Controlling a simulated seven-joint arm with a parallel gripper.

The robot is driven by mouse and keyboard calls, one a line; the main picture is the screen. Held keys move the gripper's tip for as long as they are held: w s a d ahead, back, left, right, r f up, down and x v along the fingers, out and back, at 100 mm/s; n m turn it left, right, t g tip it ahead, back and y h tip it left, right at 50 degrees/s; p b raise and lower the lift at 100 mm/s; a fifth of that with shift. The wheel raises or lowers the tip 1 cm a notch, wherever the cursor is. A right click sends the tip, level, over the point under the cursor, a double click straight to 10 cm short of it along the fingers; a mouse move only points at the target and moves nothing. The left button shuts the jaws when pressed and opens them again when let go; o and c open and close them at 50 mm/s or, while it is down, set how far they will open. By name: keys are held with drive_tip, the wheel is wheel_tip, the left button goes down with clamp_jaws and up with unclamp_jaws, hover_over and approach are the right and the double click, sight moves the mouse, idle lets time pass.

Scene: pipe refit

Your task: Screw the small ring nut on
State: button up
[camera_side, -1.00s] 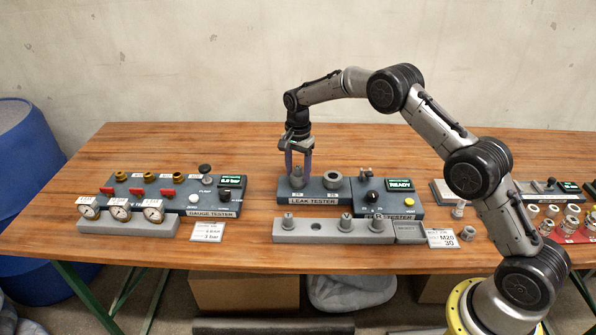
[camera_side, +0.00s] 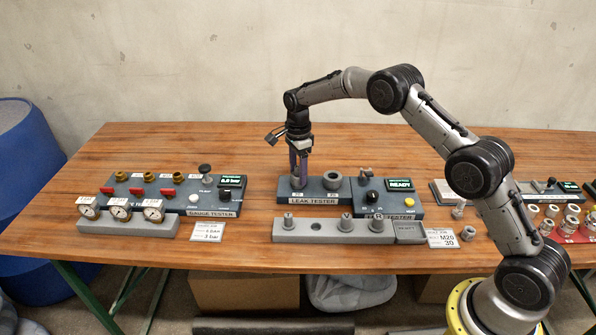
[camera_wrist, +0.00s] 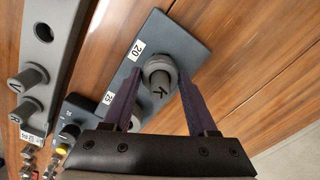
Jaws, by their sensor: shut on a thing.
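My gripper (camera_side: 299,178) points straight down over the left port of the leak tester (camera_side: 314,201). It is shut on the small ring nut (camera_wrist: 153,66), a grey ring at the port marked 20. In the wrist view one finger of my gripper (camera_wrist: 160,78) is on each side of the nut. A grey fitting marked K (camera_wrist: 160,85) stands up through the ring. In the side view the fingers largely hide the nut and fitting. I cannot tell how far the nut is threaded.
The tester's right port (camera_side: 332,180) holds a larger grey ring. A grey rack (camera_side: 330,231) with several fittings lies in front. The control box (camera_side: 400,185) reading READY stands to the right. The gauge tester (camera_side: 180,195) is at the left, with bare table between.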

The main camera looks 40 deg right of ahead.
drive_tip(key=m, duration=0.6)
idle(0.4)
drive_tip(key=m, duration=0.6)
drive_tip(key=o, duration=1.2)
